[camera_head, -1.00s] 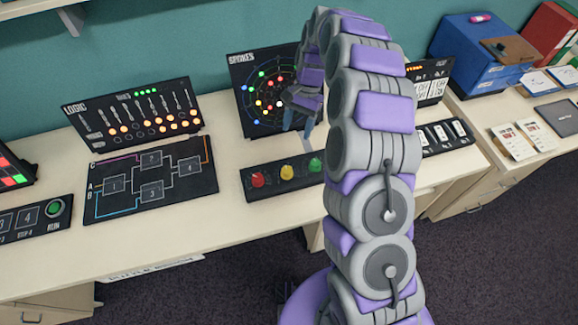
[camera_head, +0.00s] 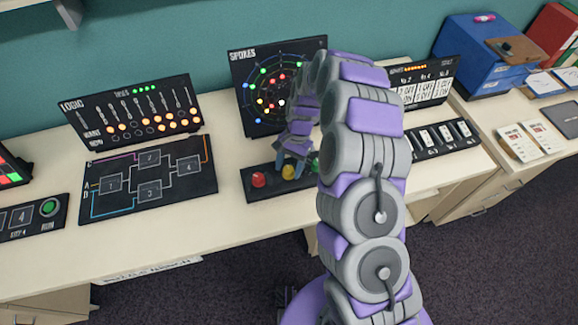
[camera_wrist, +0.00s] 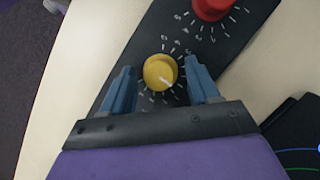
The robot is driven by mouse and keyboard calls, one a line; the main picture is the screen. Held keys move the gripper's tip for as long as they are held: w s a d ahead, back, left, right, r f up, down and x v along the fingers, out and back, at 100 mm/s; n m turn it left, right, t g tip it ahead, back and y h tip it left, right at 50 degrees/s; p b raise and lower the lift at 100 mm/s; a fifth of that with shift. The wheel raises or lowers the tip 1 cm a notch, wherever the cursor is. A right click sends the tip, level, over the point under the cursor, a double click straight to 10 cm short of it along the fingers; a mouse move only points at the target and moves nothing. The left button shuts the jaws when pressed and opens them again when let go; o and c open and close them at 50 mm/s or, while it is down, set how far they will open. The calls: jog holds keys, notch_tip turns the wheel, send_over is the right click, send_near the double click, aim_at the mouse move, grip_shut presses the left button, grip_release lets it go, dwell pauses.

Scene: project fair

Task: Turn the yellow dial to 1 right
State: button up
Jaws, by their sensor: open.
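The yellow dial (camera_wrist: 160,72) sits on a black panel between my two blue fingers in the wrist view, with a gap on each side. White tick marks ring it, and its white pointer line points toward the lower right in that view. My gripper (camera_wrist: 163,90) is open and does not appear to touch the dial. In the head view my gripper (camera_head: 292,160) is low over the panel, just above the yellow dial (camera_head: 288,172). The red dial (camera_head: 259,180) is to its left; it also shows in the wrist view (camera_wrist: 211,8). The green dial (camera_head: 315,164) is partly hidden by my arm.
A LOGIC board (camera_head: 130,105) and a circuit panel (camera_head: 150,180) are on the left. A switch panel (camera_head: 440,138) lies to the right. Bare desk (camera_head: 235,225) lies in front of the dials.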

jog(key=c, duration=1)
jog(key=m+p, duration=0.1)
jog(key=p, duration=0.2)
jog(key=shift+s+d+r+m+y, duration=0.1)
jog(key=shift+r+m+y, duration=0.2)
jog(key=shift+m, duration=0.1)
jog(key=m+p, duration=0.2)
jog(key=p, duration=0.1)
jog(key=shift+t+y, duration=0.3)
jog(key=shift+t, duration=0.1)
jog(key=shift+f+m, duration=0.2)
jog(key=shift+m, duration=0.3)
jog(key=o, duration=1)
